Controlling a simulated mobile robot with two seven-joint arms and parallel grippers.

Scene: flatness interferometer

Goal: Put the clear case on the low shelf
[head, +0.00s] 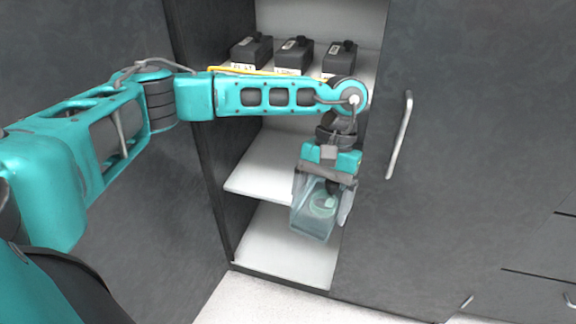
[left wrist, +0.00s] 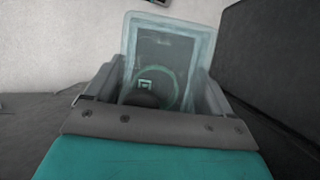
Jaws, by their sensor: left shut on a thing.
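The clear case (head: 312,222) is a see-through bluish box with a round greenish thing inside. My left gripper (head: 325,190) is shut on it and holds it in front of the open cabinet, over the lower shelves in the head view. In the left wrist view the case (left wrist: 168,40) stands between the two fingers of the gripper (left wrist: 155,90), with a small square mark showing through it. The low shelf (head: 285,245) is the white bottom board of the cabinet and is bare where it shows. The case hides part of it. My right gripper is not in view.
A white middle shelf (head: 262,172) is above the low one. Several dark labelled boxes (head: 293,55) stand on the upper shelf, with a yellow strip (head: 250,70) at its edge. A dark door with a handle (head: 400,135) is at the right.

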